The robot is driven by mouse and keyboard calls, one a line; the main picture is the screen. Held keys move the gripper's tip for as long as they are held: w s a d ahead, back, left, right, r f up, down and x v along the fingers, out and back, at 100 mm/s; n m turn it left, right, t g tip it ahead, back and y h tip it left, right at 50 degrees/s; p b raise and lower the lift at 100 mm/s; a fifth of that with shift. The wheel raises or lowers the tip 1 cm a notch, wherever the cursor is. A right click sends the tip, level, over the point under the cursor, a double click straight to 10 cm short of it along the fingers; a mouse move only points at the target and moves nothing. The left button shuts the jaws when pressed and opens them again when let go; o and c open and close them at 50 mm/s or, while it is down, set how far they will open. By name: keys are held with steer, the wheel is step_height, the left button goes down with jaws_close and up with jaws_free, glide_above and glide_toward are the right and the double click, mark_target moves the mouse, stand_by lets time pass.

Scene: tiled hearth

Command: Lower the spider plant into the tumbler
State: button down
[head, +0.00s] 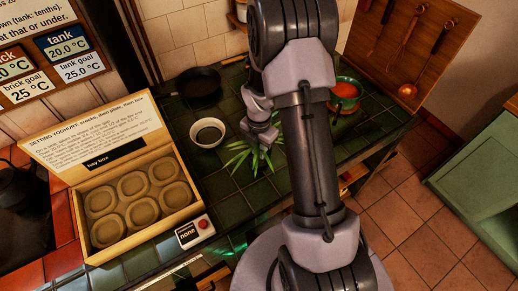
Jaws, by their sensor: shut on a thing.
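The spider plant (240,156) shows as a fan of long green leaves over the dark green tiled counter. My gripper (264,141) is at the top of the leaves and is shut on the plant. The lower part of the plant is hidden by its leaves and my arm. I see no tumbler; it may be hidden behind the plant or my arm. I cannot tell whether the plant touches the counter.
A white bowl (208,132) stands just left of the plant. A hay box (148,240) with several round hollows and a small device with a red button (203,224) are at the left. A black pan (199,83) and a green pot (346,91) stand further back.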

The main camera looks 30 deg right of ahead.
steer(key=shift+f+b, duration=0.4)
steer(key=shift+f, duration=0.15)
stand_by(0.4)
steer(key=c, duration=1.2)
jaws_free()
steer(key=shift+r, duration=0.1)
step_height(320, 180, up, 17)
steer(key=p, duration=0.5)
steer(key=s+a+r+m+t+b, duration=0.3)
steer(key=s+a+r+m+b, duration=0.3)
steer(key=a+m, duration=0.4)
steer(key=s+a+r+m+t+y+b, duration=0.1)
steer(key=s+a+m+b, duration=0.4)
steer(key=s+m, duration=0.6)
steer(key=a+m+t+y, duration=0.1)
steer(key=a+m, duration=0.1)
steer(key=m, duration=0.3)
steer(key=shift+s+a+r+m+t, duration=0.15)
steer(key=shift+s+r+m+t, duration=0.15)
steer(key=shift+r+m+t, duration=0.1)
